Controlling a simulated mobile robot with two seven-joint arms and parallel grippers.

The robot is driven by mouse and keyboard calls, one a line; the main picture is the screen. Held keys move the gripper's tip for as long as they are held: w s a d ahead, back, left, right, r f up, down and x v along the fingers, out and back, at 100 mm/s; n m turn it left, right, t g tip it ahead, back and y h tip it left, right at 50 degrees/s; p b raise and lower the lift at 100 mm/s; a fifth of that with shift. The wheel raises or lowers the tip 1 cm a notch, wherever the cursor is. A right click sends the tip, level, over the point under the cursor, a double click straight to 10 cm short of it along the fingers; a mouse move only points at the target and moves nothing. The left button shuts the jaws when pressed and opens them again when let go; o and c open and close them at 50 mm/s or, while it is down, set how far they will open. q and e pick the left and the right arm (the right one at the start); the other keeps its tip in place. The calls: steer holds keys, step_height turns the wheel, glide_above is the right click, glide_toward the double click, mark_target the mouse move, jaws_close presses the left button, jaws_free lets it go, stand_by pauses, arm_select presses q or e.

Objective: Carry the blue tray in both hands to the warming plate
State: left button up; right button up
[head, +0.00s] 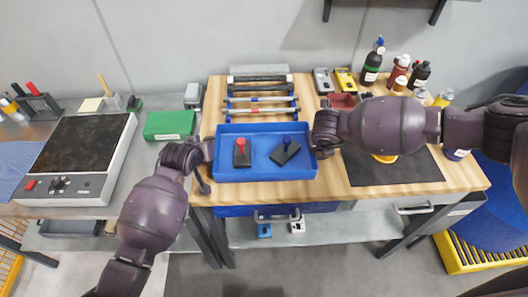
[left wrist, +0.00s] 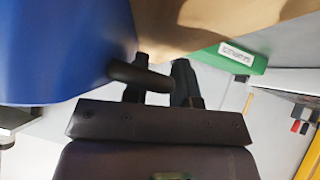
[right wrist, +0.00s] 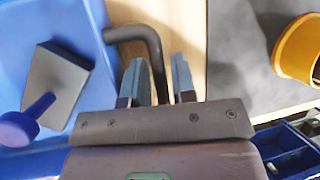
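The blue tray (head: 265,174) sits on the wooden bench top, holding a dark block with a red knob (head: 241,152) and one with a blue knob (head: 286,151). My left gripper (head: 208,150) is at its left side; in the left wrist view the black handle (left wrist: 140,76) reaches between the parted fingers. My right gripper (head: 318,150) is at its right side; in the right wrist view the other handle (right wrist: 152,45) runs between the fingers, with a gap showing. The warming plate (head: 85,145), dark-topped with a red switch, stands on the grey table at left.
A green box (head: 169,125) lies between the warming plate and the tray. Rails with rollers (head: 260,98) lie behind the tray. A dark mat (head: 410,168) with a yellow item and several bottles (head: 372,66) are at right.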

arm_select(q)
jaws_close()
arm_select(e)
jaws_close()
arm_select(q)
steer(key=shift+w+r, duration=0.1)
steer(key=shift+r, duration=0.1)
arm_select(e)
steer(key=shift+w+r, duration=0.1)
steer(key=shift+r, duration=0.1)
